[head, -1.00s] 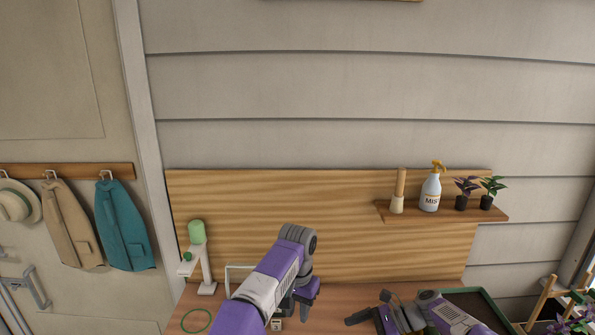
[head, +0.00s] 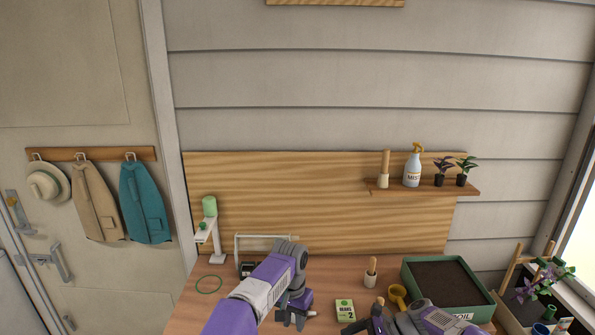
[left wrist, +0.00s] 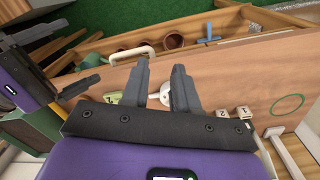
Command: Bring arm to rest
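My left gripper (head: 293,320) hangs low over the wooden bench (head: 190,300) in the head view. In the left wrist view the two fingers of this gripper (left wrist: 160,68) stand apart with nothing gripped between them. My right gripper (head: 366,320) is at the bottom edge of the head view, right of the seed packet (head: 345,309). Its fingers look spread and empty. Part of it also shows at the left of the left wrist view (left wrist: 82,85).
A green soil tray (head: 408,270), a yellow scoop (head: 398,294) and a wooden-handled tool (head: 371,272) are near my right arm. A green ring (head: 208,291) and a white stand (head: 216,245) are at the left. A shelf (head: 425,190) holds a spray bottle (head: 413,165) and plants.

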